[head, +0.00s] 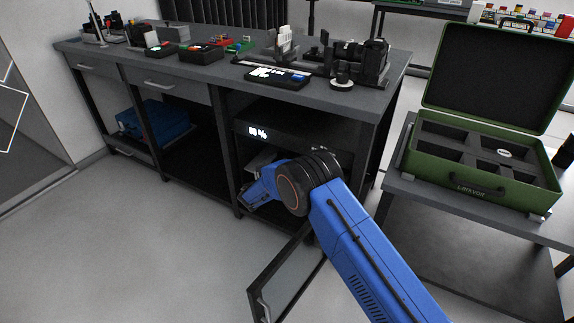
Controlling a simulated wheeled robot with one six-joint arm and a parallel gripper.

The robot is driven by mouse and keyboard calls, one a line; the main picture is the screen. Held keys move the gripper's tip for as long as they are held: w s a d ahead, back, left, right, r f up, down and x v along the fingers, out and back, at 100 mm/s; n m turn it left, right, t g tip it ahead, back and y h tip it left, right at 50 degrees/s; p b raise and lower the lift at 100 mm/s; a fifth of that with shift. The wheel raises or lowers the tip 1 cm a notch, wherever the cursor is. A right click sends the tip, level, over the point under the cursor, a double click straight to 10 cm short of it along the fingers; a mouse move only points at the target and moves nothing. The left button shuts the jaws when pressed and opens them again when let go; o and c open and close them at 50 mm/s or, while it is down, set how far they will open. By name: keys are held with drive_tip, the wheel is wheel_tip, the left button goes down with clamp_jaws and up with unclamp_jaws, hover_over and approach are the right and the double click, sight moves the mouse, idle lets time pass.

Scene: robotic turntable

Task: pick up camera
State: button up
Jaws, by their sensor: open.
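My blue arm reaches into the open lower compartment of the grey bench, in the dry cabinet (302,135) with a lit "%" display. My gripper (252,196) is at the compartment's mouth, below the display, pointing left and inward. Its jaws are open, and I see nothing held between them. A pale grey shape (262,158) shows just above the gripper; it is too small to identify. The arm's wrist hides much of the compartment's inside.
The cabinet's glass door (285,272) stands open towards me, low beside the arm. The bench top (225,72) carries trays and black equipment. A blue case (155,122) sits on the left shelf. Floor at left is clear.

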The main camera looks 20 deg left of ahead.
sight(288, 159)
drive_tip(key=shift+w+d+f, duration=0.1)
drive_tip(key=shift+w+d, duration=0.05)
drive_tip(key=shift+w, duration=1.2)
drive_tip(key=shift+w+d+f, duration=0.1)
drive_tip(key=shift+w+d, duration=0.05)
drive_tip(key=shift+w, duration=1.15)
drive_tip(key=c, duration=1.7)
drive_tip(key=shift+r, duration=0.1)
